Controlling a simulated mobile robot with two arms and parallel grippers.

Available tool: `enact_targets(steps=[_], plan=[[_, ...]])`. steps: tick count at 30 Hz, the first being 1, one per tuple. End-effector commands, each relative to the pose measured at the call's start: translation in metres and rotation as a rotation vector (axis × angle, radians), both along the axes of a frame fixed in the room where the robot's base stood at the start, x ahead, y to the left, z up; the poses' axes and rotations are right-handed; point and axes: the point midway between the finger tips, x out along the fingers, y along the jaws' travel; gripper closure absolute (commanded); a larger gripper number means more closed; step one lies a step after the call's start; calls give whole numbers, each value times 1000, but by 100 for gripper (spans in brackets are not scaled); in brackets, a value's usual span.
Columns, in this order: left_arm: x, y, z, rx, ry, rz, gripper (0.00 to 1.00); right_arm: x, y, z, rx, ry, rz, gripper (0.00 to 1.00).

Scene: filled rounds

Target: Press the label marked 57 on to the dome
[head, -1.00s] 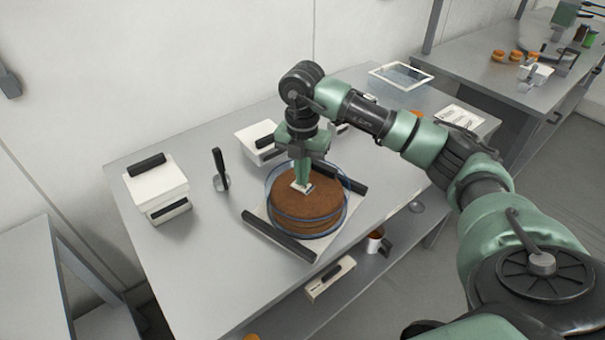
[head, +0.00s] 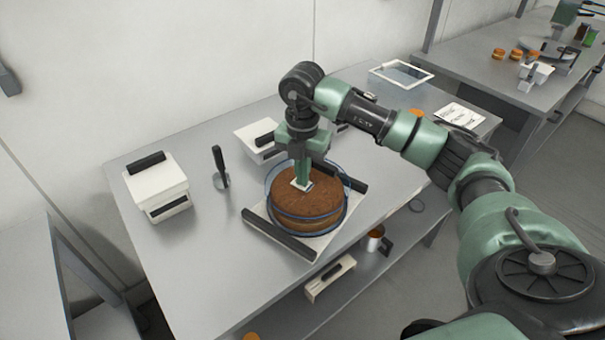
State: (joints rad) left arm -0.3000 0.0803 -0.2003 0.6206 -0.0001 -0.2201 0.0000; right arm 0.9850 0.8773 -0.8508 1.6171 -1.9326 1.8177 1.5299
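A clear dome (head: 344,212) with a bluish rim stands over a round brown cake (head: 306,207). They rest on a white tray (head: 262,213) with black handles. My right gripper (head: 302,180) points straight down at the top of the dome. Its fingers look shut on a small white label (head: 301,185), which is at or just above the dome top. I cannot tell whether the label touches the dome, and its number is too small to read. My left gripper is out of view.
White boxes with black handles stand at the left (head: 157,187) and behind the dome (head: 251,143). A black-handled tool (head: 221,170) stands between them. A framed panel (head: 400,75) and papers (head: 459,114) lie at the back. The table's front left is clear.

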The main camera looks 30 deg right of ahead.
Motion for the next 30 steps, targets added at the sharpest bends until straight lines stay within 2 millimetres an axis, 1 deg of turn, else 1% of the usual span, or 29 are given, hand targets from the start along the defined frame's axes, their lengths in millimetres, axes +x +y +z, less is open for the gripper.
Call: enact_targets(steps=[9, 13, 30], plan=[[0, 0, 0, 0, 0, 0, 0, -1, 0, -2, -1, 4, 0, 100], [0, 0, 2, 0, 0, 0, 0, -1, 0, 1, -1, 4, 1, 100], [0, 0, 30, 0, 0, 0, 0, 0, 0, 42, -1, 1, 0, 100]])
